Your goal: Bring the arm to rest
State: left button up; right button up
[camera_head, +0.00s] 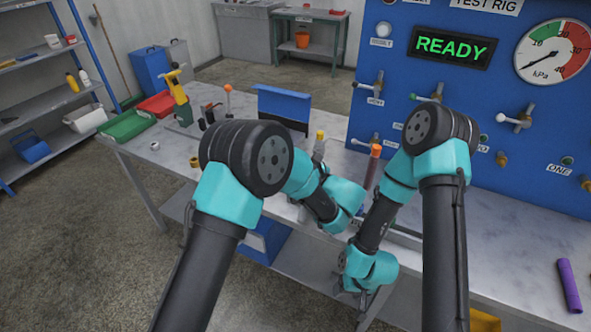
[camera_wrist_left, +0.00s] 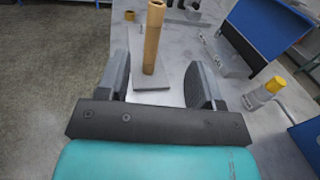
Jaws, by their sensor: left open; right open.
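My left gripper (camera_wrist_left: 158,66) is open in the left wrist view, its two dark fingers apart. A tan upright post (camera_wrist_left: 152,38) on a grey base plate (camera_wrist_left: 150,84) shows beyond and between the fingers; I cannot tell how far off it is. In the head view my left arm's own links hide most of the left gripper. My right gripper (camera_head: 366,297) points down by the table's front edge in the head view. It is open, and I see nothing held in it.
A blue test rig panel (camera_head: 440,85) with a lit READY display (camera_head: 450,47) and a gauge (camera_head: 553,51) stands behind the table (camera_head: 500,250). A purple tube (camera_head: 568,285) lies at the right. A yellow-capped bottle (camera_wrist_left: 264,92) stands right of the left gripper. Green (camera_head: 128,124) and red trays sit far left.

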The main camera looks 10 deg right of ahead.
pick_arm(q)
jog(key=s+a+f+n+g+h, duration=0.25)
jog(key=s+a+f+g, duration=0.3)
jog(key=a+f, duration=0.45)
jog(key=s+a+f+n+g+h, duration=0.1)
jog(key=s+a+f+n+g, duration=0.25)
jog(key=a+f+g, duration=0.5)
jog(key=s+a+f+n+g+h, duration=0.1)
jog(key=s+a+f+n+h, duration=0.25)
jog(key=s, duration=0.25)
jog(key=s+a+f+n+g+h, duration=0.2)
jog(key=s+f+n+h, duration=0.25)
jog(key=s, duration=0.25)
jog(key=s+a+f+n+g+h, duration=0.1)
jog(key=s+a+f+n+h, duration=0.2)
jog(key=s+n, duration=0.25)
jog(key=a+n+t+h, duration=0.1)
jog(key=a+n+t, duration=0.4)
jog(key=n, duration=0.4)
jog(key=shift+w+a+r+n+t, duration=0.3)
jog(key=shift+w+a+n, duration=0.05)
jog(key=shift+a, duration=0.15)
